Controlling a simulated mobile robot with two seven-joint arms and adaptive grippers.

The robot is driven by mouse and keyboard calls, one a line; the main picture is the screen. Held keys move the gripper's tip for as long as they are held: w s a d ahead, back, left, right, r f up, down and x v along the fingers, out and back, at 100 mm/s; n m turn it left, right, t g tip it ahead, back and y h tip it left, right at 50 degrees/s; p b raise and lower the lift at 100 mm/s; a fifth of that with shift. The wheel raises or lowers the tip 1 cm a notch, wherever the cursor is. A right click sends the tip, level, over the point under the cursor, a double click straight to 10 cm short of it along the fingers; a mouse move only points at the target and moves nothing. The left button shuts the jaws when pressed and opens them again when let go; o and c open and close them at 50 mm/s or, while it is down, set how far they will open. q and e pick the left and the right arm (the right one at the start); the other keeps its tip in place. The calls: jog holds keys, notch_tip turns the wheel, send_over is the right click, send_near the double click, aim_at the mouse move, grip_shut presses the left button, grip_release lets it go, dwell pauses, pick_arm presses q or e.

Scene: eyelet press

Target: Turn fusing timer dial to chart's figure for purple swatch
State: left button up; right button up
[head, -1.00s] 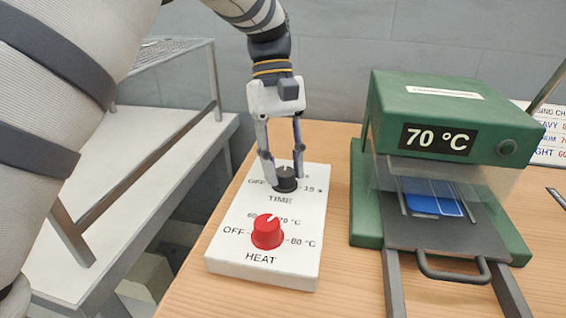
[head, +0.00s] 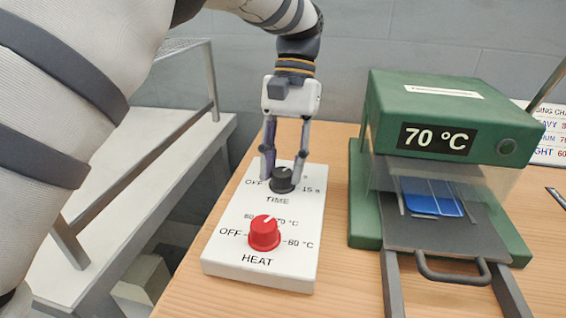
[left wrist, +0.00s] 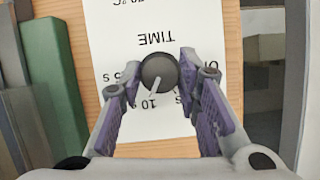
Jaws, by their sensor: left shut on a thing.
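The black TIME dial (head: 282,181) sits on a white control panel (head: 222,262), above the red HEAT knob (head: 264,233). My left gripper (head: 283,175) points straight down with its fingers on either side of the dial and is shut on it. In the left wrist view the dial (left wrist: 159,73) is between the purple finger pads, and its white pointer points close to the 10 s mark. The 5 s label is partly hidden by a finger. The chart (head: 550,130) is cut off at the right edge; no purple swatch can be made out. My right gripper is not in view.
A green press (head: 430,105) showing 70 °C stands right of the panel, with a blue piece (head: 432,197) in its open front and a handle toward me. A grey-white bench (head: 110,190) with a metal rail is at left. Bare wooden table lies between panel and press.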

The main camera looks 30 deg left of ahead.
pick_arm(q)
jog(key=shift+f, duration=0.1)
dwell(0.4)
jog(key=o, duration=1.1)
jog(key=shift+o, duration=0.2)
jog(key=v, duration=0.7)
jog(key=shift+r, duration=0.25)
jog(key=shift+w, duration=0.1)
